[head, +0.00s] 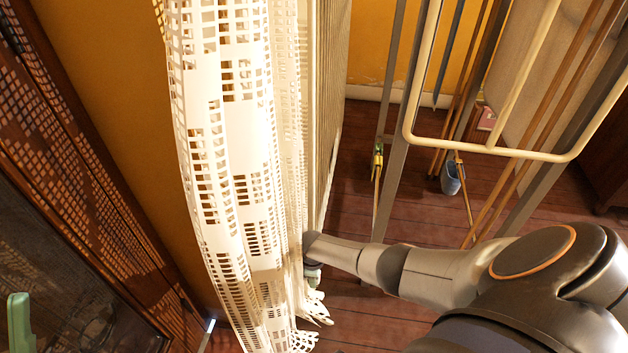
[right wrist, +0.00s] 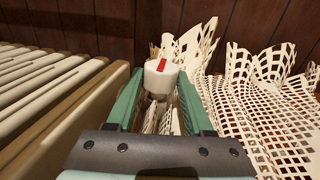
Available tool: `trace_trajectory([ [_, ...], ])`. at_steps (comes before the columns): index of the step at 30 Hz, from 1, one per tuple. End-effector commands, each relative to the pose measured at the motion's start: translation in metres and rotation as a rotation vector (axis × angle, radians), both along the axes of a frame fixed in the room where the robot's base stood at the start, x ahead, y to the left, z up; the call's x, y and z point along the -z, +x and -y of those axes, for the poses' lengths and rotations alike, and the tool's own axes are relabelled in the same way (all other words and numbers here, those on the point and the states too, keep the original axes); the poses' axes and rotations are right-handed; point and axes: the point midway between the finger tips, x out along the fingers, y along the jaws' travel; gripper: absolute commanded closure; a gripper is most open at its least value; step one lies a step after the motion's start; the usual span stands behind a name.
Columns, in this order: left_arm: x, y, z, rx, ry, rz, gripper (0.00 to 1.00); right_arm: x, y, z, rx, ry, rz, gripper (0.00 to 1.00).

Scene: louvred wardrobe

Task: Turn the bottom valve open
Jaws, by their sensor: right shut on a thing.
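The bottom valve (right wrist: 157,82) is a white round knob with a red mark on top, low beside the radiator in the right wrist view. My right gripper (right wrist: 162,92) has its green fingers on either side of the knob and is shut on it. In the head view the right arm reaches down to the curtain's edge, and its gripper (head: 312,274) is mostly hidden there; the valve cannot be seen. A green finger of my left gripper (head: 19,322) shows at the lower left edge; its opening cannot be told.
A white lace curtain (head: 237,130) hangs left of the right arm, and its hem (right wrist: 270,115) spreads right of the knob. The ribbed radiator (right wrist: 40,90) lies left of it. A drying rack (head: 485,148) stands right, a dark wooden wardrobe (head: 75,150) left.

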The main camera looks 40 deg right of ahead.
Motion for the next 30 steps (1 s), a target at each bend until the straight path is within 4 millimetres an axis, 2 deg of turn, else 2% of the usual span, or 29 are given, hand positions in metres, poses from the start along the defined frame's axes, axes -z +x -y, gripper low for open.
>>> trace_trajectory([
  [8,-0.005,0.0,-0.001,0.0,-0.001,0.0,0.5,-0.001,-0.001,-0.002,-0.001,-0.024,0.021,1.0],
  [18,-0.02,0.0,-0.003,0.006,-0.012,0.002,0.5,0.0,-0.004,-0.005,-0.005,-0.168,0.143,1.0],
  [30,-0.009,-0.001,-0.002,0.004,-0.003,0.005,0.5,0.006,-0.006,-0.008,-0.003,-0.366,0.313,1.0],
])
